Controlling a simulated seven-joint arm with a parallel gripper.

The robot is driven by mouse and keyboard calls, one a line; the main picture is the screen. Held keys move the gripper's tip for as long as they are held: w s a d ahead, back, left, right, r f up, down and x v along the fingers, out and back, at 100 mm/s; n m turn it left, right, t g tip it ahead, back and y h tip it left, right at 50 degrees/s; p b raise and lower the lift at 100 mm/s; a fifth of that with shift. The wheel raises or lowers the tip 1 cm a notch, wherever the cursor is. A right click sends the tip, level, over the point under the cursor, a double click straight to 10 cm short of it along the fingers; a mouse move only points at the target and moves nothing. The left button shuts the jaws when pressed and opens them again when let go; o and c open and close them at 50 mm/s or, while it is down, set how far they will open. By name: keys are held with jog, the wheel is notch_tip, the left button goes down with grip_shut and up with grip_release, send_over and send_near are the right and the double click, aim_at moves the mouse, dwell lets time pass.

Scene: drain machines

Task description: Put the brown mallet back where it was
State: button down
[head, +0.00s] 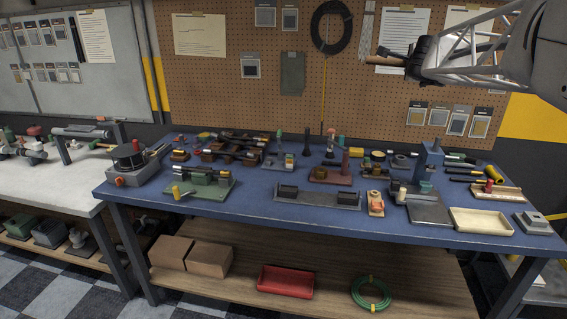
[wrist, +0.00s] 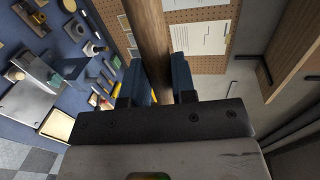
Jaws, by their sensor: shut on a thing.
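My gripper (head: 416,66) is high at the upper right of the head view, in front of the pegboard and well above the blue workbench. In the wrist view its two blue fingers (wrist: 159,80) are shut on a brown wooden shaft, part of the brown mallet (wrist: 152,35). The shaft runs up out of the top of that view. In the head view a short brown piece of the mallet (head: 392,54) sticks out left of the gripper. The rest of the mallet is hidden or out of frame, so I cannot tell its head clearly.
The blue workbench (head: 240,209) is crowded with small machines and fixtures. A cream tray (head: 481,221) sits at its right front, with yellow- and dark-handled tools (head: 468,170) behind it. The pegboard (head: 220,90) carries papers, packets and a black coil (head: 331,27).

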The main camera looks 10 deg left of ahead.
aim_at(400, 62)
jog(key=shift+a, duration=0.1)
dwell(0.5)
